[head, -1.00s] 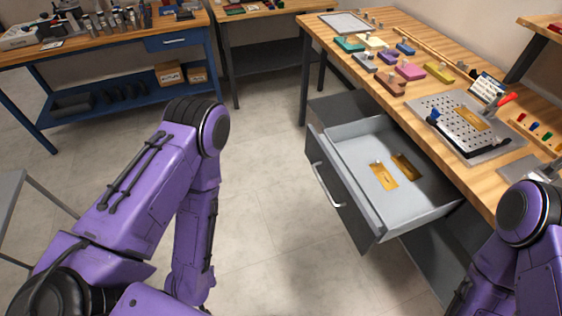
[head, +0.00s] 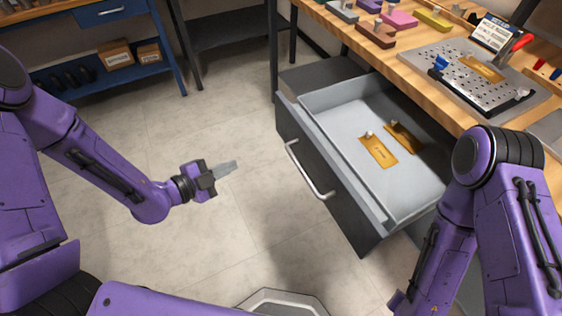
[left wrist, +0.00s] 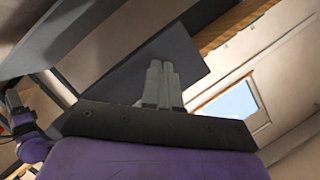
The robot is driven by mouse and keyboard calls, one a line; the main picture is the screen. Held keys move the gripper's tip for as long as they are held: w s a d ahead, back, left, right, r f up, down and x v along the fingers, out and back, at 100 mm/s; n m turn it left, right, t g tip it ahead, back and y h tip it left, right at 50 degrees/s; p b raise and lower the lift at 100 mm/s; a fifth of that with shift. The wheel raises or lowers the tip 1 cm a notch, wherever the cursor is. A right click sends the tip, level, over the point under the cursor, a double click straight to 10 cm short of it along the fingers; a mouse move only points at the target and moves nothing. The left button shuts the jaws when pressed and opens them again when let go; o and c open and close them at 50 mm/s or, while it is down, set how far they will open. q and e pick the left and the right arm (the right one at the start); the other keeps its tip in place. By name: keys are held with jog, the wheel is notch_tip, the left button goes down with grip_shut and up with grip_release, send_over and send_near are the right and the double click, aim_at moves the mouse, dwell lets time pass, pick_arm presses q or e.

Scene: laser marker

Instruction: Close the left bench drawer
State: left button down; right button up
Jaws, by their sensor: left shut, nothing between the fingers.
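The bench drawer (head: 312,128) is pulled open from under the wooden bench and faces left in the head view. Its dark front carries a silver bar handle (head: 308,172). Two brass plates, one (head: 379,152) nearer and one (head: 404,137) farther, lie inside, each with a small pale piece at it. My left gripper (head: 228,168) is shut and empty, over the floor to the left of the handle and apart from it. Its shut fingers also show in the left wrist view (left wrist: 161,84). My right arm is at the right, but its gripper is out of the picture.
The wooden bench (head: 420,72) holds a perforated metal plate (head: 470,85), several coloured blocks and a red-handled tool. A blue workbench (head: 165,50) with cardboard boxes on its shelf stands at the back left. Floor (head: 240,130) is clear between the left gripper and the drawer front.

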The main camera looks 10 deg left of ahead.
pick_arm(q)
jog(key=d+r+m+h+b, duration=0.1)
jog(key=r+m+h+b, duration=0.2)
jog(key=m, duration=0.6)
jog(key=m+g+h, duration=0.1)
jog(key=m+h, duration=0.1)
jog(key=m, duration=0.1)
send_near(292, 138)
jog(key=x, duration=0.7)
pick_arm(e)
notch_tip(292, 138, down, 5)
jog(key=shift+w+f, duration=0.1)
jog(key=shift+w, duration=0.05)
